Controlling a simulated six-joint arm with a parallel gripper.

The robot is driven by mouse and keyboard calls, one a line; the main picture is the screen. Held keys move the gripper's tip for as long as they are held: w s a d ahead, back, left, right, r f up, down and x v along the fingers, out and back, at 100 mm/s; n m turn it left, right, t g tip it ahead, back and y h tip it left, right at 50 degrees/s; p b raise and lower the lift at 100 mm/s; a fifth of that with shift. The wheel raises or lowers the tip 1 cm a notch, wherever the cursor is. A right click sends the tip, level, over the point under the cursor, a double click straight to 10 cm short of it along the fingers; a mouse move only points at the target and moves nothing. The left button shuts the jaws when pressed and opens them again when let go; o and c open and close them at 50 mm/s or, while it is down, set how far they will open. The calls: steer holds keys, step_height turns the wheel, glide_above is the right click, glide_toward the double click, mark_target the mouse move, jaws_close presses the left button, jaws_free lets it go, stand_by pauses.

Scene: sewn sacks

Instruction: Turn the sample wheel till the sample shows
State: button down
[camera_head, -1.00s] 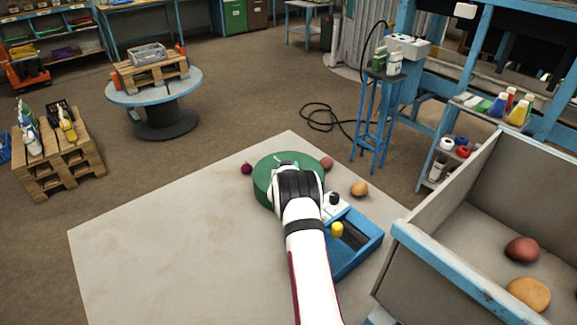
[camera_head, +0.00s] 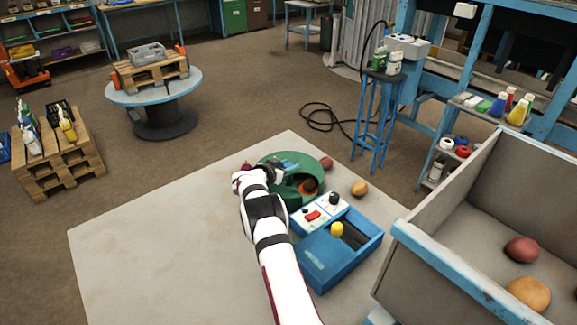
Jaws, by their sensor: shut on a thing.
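The green sample wheel (camera_head: 285,162) sits on the grey slab. A dark opening shows on its right side, with a round reddish-brown item, the sample (camera_head: 309,185), visible in it. My gripper (camera_head: 262,172) is at the wheel's left side and shut on part of the wheel. Its fingertips and the exact gripped part are hidden by the gripper itself. A blue box (camera_head: 322,268) with a yellow knob (camera_head: 337,229) stands in front of the wheel. A white panel (camera_head: 325,207) with a red switch and a black knob adjoins it.
A large grey bin with a blue rim (camera_head: 450,270) stands at right, holding two balls. The left of the slab (camera_head: 150,240) is clear.

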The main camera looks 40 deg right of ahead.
steer(key=shift+r+m+g+h, duration=0.1)
steer(key=shift+m+g+h, duration=0.2)
steer(key=shift+m+g, duration=0.8)
steer(key=shift+c, duration=2.2)
jaws_free()
steer(key=v, duration=1.6)
steer(key=d+r+n+t+h, duration=0.1)
steer(key=d+r+n+t, duration=0.3)
steer(key=d, duration=0.6)
steer(key=s+f+n+t+y, duration=0.3)
steer(key=f+n+t+y, duration=0.25)
steer(key=f, duration=0.25)
steer(key=shift+g+y, duration=0.35)
steer(key=shift+y, duration=0.1)
steer(key=x, duration=0.7)
steer(key=shift+d+r, duration=0.2)
steer(key=shift+d, duration=0.15)
